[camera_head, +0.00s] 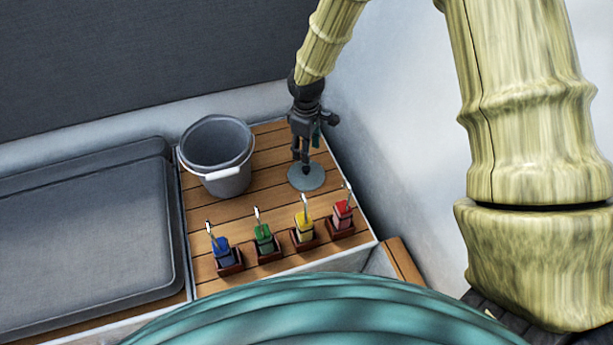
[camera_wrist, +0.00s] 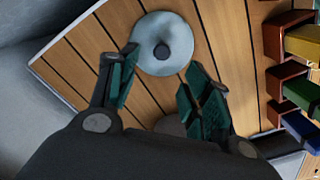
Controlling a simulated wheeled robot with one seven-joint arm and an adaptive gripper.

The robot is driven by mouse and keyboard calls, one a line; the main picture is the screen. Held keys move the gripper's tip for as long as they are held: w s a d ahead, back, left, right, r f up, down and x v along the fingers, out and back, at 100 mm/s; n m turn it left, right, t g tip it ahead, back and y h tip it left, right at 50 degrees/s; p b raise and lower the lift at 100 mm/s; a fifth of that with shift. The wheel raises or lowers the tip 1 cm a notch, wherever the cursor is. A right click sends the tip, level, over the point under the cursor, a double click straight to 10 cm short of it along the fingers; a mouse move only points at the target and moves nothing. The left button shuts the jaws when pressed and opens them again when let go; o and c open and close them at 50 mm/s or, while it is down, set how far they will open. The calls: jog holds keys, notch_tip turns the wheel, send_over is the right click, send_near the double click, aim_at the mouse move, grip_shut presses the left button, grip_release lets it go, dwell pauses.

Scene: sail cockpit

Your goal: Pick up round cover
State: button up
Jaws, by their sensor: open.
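The round cover (camera_head: 306,178) is a flat pale grey disc lying on the slatted wooden surface, right of the bucket. In the wrist view the round cover (camera_wrist: 160,43) shows a dark round knob at its middle. My gripper (camera_head: 301,158) is above it, pointing down. In the wrist view my gripper (camera_wrist: 160,68) has its two green-padded fingers spread apart, with the cover's near part showing between and beyond the tips. Nothing is held. Whether a fingertip touches the cover cannot be told.
A grey bucket (camera_head: 217,157) stands to the left. Several coloured-handled items, blue (camera_head: 221,249), green (camera_head: 264,238), yellow (camera_head: 304,226) and red (camera_head: 342,214), sit in brown holders in front. A pale wall rises close on the right. A grey tray-like panel (camera_head: 90,240) is far left.

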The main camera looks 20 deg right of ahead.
aim_at(306, 168)
jog(key=shift+s+f, duration=0.1)
jog(key=shift+f, duration=4.75)
grip_shut()
